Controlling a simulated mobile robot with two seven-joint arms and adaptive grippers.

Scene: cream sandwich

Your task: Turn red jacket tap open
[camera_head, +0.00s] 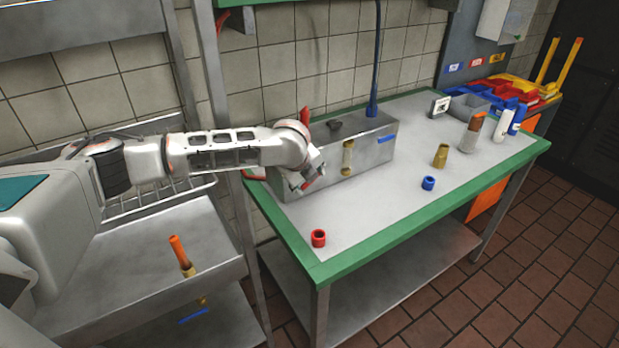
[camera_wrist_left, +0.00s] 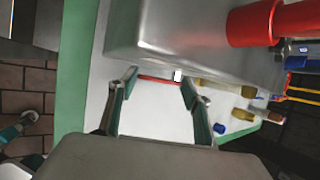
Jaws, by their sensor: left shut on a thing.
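The metal box (camera_head: 345,165) stands on the steel table, with an upright red pipe (camera_head: 305,117) at its left end and a blue pipe (camera_head: 376,60) further right. My left gripper (camera_head: 308,182) is at the box's front left corner. In the left wrist view a thin red bar, which looks like the red tap's handle (camera_wrist_left: 158,78), spans the space between the fingertips of my left gripper (camera_wrist_left: 160,82), and the gripper is shut on it. In the head view the gripper hides most of this handle. The thick red pipe also shows in the wrist view (camera_wrist_left: 255,25).
A red ring (camera_head: 318,238) stands near the green table edge (camera_head: 345,265). A blue ring (camera_head: 428,183), a brass piece (camera_head: 440,157) and an orange-topped bottle (camera_head: 472,135) stand further right. A sink counter (camera_head: 120,265) lies left. The table front between the rings is clear.

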